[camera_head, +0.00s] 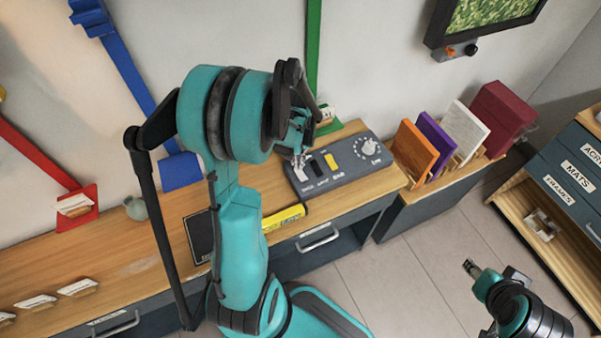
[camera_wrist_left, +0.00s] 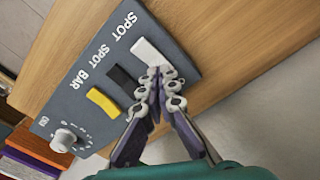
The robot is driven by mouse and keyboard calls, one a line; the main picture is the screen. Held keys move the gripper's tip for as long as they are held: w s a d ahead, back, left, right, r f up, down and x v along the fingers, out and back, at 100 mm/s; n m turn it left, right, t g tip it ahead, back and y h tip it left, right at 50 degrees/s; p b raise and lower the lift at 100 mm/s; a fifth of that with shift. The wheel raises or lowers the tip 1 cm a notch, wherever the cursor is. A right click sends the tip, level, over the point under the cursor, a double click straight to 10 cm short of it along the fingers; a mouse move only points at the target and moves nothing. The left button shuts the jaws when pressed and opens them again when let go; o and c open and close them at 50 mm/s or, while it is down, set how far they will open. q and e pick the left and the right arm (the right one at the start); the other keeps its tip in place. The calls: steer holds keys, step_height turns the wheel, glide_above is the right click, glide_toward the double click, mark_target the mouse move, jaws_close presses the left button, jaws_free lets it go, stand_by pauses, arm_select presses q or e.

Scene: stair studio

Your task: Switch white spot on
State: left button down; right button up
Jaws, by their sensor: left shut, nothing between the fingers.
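The grey control panel (camera_head: 345,177) lies on the wooden bench top and also shows in the left wrist view (camera_wrist_left: 75,100). It carries a white switch (camera_wrist_left: 149,53), a black switch (camera_wrist_left: 122,77), a yellow switch (camera_wrist_left: 103,102) and a round dial (camera_wrist_left: 64,139). The labels SPOT, SPOT and BAR run beside the switches. My left gripper (camera_wrist_left: 160,73) is shut and empty, its fingertips at the near end of the white switch and partly covering it. I cannot tell whether they touch it. My right gripper (camera_head: 472,268) is low over the floor at the right, its fingers too small to judge.
Orange (camera_head: 415,150), purple (camera_head: 436,143) and white (camera_head: 464,132) boards stand in a rack right of the panel. A black and yellow item (camera_head: 284,218) lies by the front edge. A labelled drawer cabinet (camera_head: 570,180) stands at the right. The floor between is clear.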

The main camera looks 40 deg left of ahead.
mark_target(299, 171)
arm_select(q)
step_height(299, 171, up, 5)
steer(key=p, duration=0.3)
stand_by(0.5)
steer(key=s+d+r+m+t+b, duration=0.2)
steer(key=s+d+r+m+t, duration=0.1)
steer(key=d, duration=0.6)
steer(key=s+d+r+m+t+b, duration=0.2)
steer(key=d+r, duration=0.4)
steer(key=d, duration=0.3)
steer(key=shift+s+d+r+m+t, duration=0.15)
steer(key=shift+s+r+m+t, duration=0.1)
steer(key=shift+s+m+t, duration=0.75)
